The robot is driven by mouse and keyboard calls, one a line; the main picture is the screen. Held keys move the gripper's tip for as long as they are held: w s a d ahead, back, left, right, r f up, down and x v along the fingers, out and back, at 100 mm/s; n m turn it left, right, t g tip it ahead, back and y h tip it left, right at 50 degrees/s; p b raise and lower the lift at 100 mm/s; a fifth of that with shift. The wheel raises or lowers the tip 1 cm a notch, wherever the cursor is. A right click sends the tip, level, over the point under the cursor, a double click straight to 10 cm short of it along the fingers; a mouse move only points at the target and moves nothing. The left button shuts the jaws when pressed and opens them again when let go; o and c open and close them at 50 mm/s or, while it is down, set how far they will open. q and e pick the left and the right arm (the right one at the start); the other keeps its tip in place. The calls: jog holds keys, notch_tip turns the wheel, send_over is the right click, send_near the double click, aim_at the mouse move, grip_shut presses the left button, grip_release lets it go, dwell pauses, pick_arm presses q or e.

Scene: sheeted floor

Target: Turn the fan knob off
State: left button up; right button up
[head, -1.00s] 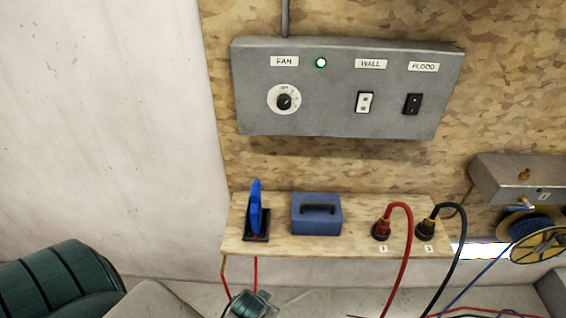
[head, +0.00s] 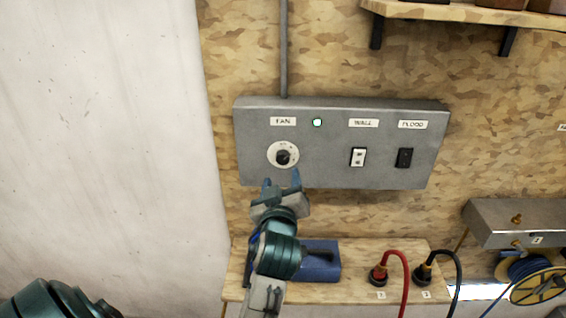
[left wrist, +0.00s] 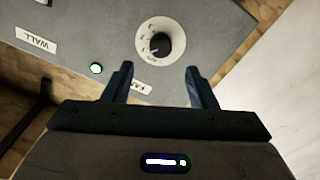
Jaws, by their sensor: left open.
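The fan knob (head: 283,157) is a black dial on a round white plate, under the FAN label on a grey control box (head: 330,170). In the left wrist view the knob (left wrist: 159,46) shows beyond and between the two fingertips, with its pointer mark too small to read surely. My left gripper (head: 282,178) is open and empty, just below the knob in the head view. In the left wrist view the gripper (left wrist: 159,72) is apart from the knob. A green light (head: 317,122) is lit right of the FAN label. My right gripper is not in view.
A white WALL switch (head: 358,157) and a black FLOOD switch (head: 404,158) sit to the right on the box. Below, a wooden shelf (head: 350,291) holds a blue case (head: 322,262) and red and black cable plugs. A wooden shelf (head: 470,13) juts out above right.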

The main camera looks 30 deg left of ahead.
aim_at(283, 160)
pick_arm(q)
jog(key=x, duration=0.7)
jog(key=shift+w+a, duration=0.35)
jog(key=shift+w, duration=0.25)
